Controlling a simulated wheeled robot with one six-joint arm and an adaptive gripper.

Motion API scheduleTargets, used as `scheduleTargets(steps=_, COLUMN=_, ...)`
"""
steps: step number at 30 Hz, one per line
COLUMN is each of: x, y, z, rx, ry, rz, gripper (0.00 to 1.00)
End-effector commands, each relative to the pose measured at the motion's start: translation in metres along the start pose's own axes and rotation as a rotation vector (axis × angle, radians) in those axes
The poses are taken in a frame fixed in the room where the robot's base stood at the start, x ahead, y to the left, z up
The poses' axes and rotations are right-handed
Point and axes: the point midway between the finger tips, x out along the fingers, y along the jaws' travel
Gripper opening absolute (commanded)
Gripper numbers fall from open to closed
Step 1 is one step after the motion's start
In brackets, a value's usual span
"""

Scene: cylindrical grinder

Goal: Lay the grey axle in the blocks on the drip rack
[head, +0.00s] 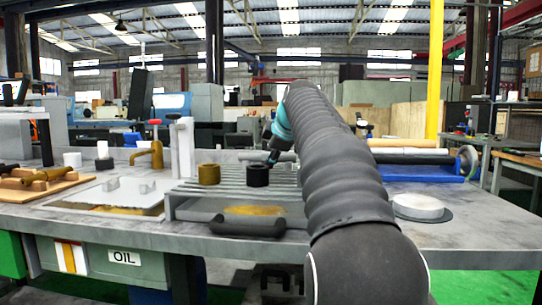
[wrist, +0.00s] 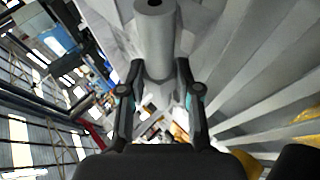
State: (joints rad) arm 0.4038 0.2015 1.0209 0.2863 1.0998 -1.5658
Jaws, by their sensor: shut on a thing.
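The grey axle (wrist: 157,50) shows in the wrist view as a smooth cylinder between my two fingertips, with a dark hole in its end. My gripper (wrist: 159,70) is shut on it. In the head view my gripper (head: 278,150) is partly hidden by my arm, over the back right of the slatted drip rack (head: 228,188); the axle cannot be made out there. In the wrist view the rack's slats (wrist: 265,85) run along the right. Any blocks under the axle are hidden.
A brass tap-like part (head: 150,155) stands behind left. A blue tray with rolls (head: 410,168) and a white disc (head: 418,207) are at right.

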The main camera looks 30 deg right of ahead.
Motion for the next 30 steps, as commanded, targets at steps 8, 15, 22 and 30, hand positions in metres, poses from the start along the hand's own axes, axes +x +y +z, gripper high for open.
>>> scheduleTargets(steps=8, x=-0.0017, y=0.0012, z=-0.0007, rx=-0.001, ry=0.001, rz=0.004, gripper=0.00)
scheduleTargets(steps=15, x=-0.0017, y=0.0012, z=-0.0007, rx=-0.001, ry=0.001, rz=0.004, gripper=0.48)
scheduleTargets(steps=22, x=-0.0006, y=0.0004, z=-0.0002, rx=0.000, ry=0.000, rz=0.001, gripper=0.62)
scheduleTargets(steps=30, x=-0.0021, y=-0.0009, z=0.0008, rx=0.000, ry=-0.001, rz=-0.003, gripper=0.62)
